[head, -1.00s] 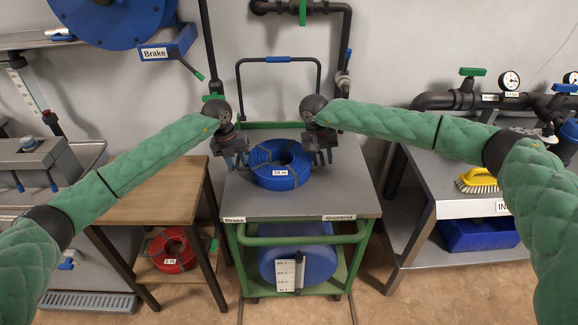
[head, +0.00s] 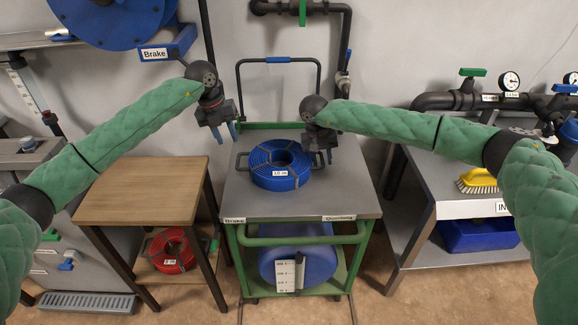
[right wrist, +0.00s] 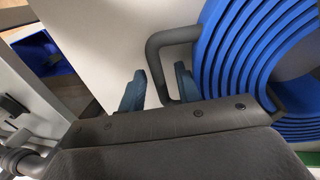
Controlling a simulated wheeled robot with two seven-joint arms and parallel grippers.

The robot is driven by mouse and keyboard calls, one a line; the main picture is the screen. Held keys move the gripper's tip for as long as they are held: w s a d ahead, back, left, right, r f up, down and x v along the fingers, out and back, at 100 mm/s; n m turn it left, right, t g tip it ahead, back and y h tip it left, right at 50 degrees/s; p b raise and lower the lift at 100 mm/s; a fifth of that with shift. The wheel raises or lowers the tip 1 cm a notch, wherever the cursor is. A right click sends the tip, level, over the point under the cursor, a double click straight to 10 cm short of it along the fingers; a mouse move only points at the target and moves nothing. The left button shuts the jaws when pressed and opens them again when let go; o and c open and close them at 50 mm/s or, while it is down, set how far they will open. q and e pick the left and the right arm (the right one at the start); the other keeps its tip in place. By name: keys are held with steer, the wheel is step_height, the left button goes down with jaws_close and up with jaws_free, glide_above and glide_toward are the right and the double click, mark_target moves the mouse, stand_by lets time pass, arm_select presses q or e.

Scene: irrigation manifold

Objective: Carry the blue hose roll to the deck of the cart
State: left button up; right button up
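The blue hose roll (head: 270,180) lies flat on the grey deck of the cart (head: 300,208). It has a dark handle on its left (head: 239,161) and one on its right, which also shows in the right wrist view (right wrist: 155,58). My left gripper (head: 225,132) is open and empty, up and left of the roll, clear of its handle. My right gripper (head: 323,157) is at the right handle. In the right wrist view its fingers (right wrist: 160,92) stand apart with the handle's bar between them; the roll (right wrist: 245,60) is beside them.
A wooden table (head: 140,192) stands left of the cart, with a red hose roll (head: 172,252) on its lower shelf. The cart's push bar (head: 278,60) rises behind the deck. A metal bench at right holds a yellow brush (head: 478,182) and a blue bin (head: 480,235).

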steer(key=shift+a+r, duration=0.1)
steer(key=shift+r, duration=0.4)
step_height(320, 180, up, 11)
steer(key=a, duration=0.2)
steer(key=shift+f, duration=0.2)
